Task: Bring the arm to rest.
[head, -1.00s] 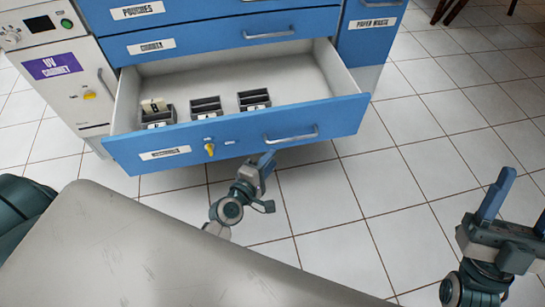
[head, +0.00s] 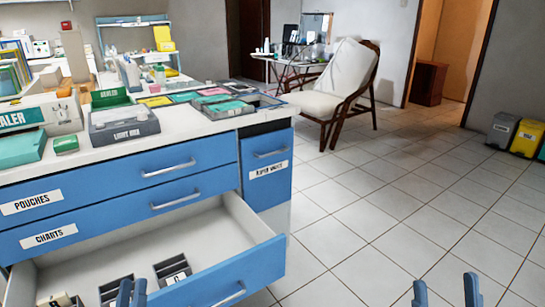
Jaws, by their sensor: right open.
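My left gripper (head: 132,293) shows only its blue fingertips at the bottom edge, in front of the open drawer (head: 262,265). The tips are close together and the rest is out of view, so I cannot tell if it is open or shut. My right gripper (head: 446,288) shows two blue fingertips wide apart at the bottom right, over bare tiled floor. It is open with nothing between the fingers. Both arms are otherwise below the picture.
The drawer juts out and holds small dark dividers (head: 173,270). Above it, the blue cabinet (head: 180,168) carries a counter with a light box (head: 124,128) and trays. A cushioned chair (head: 340,85) stands at the back. The floor (head: 400,200) to the right is clear.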

